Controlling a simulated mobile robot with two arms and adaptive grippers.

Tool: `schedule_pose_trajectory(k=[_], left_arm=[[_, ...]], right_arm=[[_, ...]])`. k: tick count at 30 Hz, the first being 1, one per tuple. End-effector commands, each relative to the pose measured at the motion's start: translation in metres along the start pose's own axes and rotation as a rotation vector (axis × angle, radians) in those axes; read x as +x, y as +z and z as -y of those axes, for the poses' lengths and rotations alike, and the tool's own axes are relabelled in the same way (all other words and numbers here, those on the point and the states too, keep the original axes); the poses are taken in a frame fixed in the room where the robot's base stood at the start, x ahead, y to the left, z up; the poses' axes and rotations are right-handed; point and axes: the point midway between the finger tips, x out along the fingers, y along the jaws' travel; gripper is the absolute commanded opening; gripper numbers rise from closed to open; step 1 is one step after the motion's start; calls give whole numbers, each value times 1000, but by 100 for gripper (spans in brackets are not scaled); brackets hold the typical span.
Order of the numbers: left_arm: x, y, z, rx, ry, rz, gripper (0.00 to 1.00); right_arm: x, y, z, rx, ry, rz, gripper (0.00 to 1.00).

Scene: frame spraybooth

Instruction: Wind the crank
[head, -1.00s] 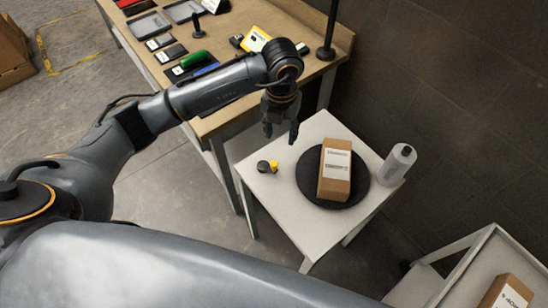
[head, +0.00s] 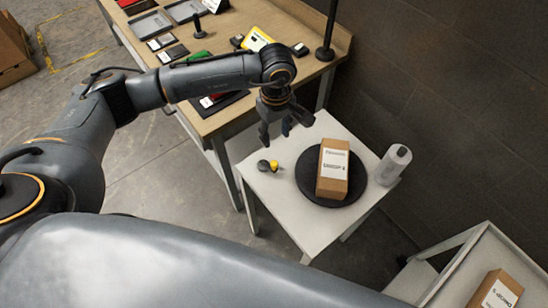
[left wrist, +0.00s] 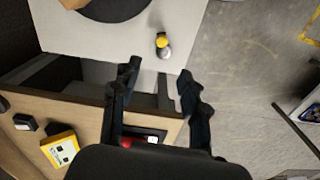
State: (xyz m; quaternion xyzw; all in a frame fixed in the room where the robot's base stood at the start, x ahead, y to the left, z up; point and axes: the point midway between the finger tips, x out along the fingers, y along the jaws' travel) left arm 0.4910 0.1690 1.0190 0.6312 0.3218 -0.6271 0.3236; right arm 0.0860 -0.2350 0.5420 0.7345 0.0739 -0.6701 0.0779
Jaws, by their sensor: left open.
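A small crank (head: 267,166) with a yellow knob and a dark part sits at the left side of the white table (head: 290,232). It also shows in the left wrist view (left wrist: 162,44), beyond my fingertips. A black round turntable (head: 310,193) on the same table carries an upright brown box (head: 332,172) with white labels. My left gripper (head: 275,135) is open and empty above the table's back left corner, apart from the crank. In the left wrist view its two fingers (left wrist: 159,72) are spread. My right gripper is not in view.
A wooden workbench (head: 232,28) behind holds trays, a yellow device (head: 257,38) and a black post (head: 328,35). Another white table (head: 465,270) with a box (head: 495,291) is at lower right.

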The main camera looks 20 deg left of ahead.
Motion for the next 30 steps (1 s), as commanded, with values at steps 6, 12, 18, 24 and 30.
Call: schedule_pose_trajectory(k=[6,12,18,24,30], left_arm=[[-1,-2,3,287,-4,3,45],[4,-3,4,356,-5,6,45],[33,-1,5,354,-9,9,45],[77,-1,6,353,-10,9,45],[114,-1,5,354,-8,7,45]], right_arm=[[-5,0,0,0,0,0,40],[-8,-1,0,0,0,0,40],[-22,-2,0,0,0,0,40],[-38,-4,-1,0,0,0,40],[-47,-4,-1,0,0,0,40]])
